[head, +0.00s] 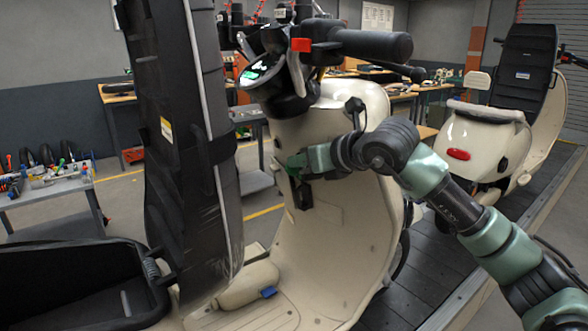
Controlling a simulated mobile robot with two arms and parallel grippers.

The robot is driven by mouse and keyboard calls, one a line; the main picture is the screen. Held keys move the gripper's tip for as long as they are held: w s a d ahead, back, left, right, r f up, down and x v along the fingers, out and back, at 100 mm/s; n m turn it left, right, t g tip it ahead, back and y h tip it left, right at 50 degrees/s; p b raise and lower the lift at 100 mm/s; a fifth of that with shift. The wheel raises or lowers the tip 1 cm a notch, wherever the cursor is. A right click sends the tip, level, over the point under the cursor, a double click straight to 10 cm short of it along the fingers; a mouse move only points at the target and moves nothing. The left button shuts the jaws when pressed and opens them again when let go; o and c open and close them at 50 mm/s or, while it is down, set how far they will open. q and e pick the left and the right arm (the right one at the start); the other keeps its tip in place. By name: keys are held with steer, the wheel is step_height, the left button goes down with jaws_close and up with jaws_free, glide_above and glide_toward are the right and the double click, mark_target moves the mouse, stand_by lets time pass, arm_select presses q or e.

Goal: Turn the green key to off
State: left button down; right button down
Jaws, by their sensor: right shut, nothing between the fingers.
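A cream scooter (345,225) stands with its inner leg shield facing me. My right gripper (292,164) reaches in from the right and is shut at the left part of this shield, below the handlebar. A small bright green piece, likely the green key (292,172), shows right at the fingertips; the gripper hides much of it. I cannot tell its angle or whether the fingers touch it. A black fitting (303,195) hangs just below. My left gripper is not in view.
The scooter's raised black seat (185,130) stands tall just left of the gripper, above an open storage bin (75,285). The handlebar grip (372,45) is above my right arm. A second cream scooter (480,140) stands behind on the conveyor (425,275). A tool cart (45,195) is at left.

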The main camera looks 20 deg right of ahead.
steer(key=shift+s+a+f+b, duration=0.15)
steer(key=shift+f+b, duration=0.45)
steer(key=shift+f, duration=0.4)
stand_by(0.5)
steer(key=shift+s+r+g, duration=0.1)
steer(key=shift+g, duration=0.2)
steer(key=shift+s+d+r, duration=0.25)
steer(key=shift+s+r, duration=0.05)
steer(key=shift+s, duration=0.05)
steer(key=r+b+v, duration=0.1)
steer(key=v, duration=0.6)
stand_by(0.7)
steer(key=shift+w+d, duration=0.1)
steer(key=shift+w, duration=0.05)
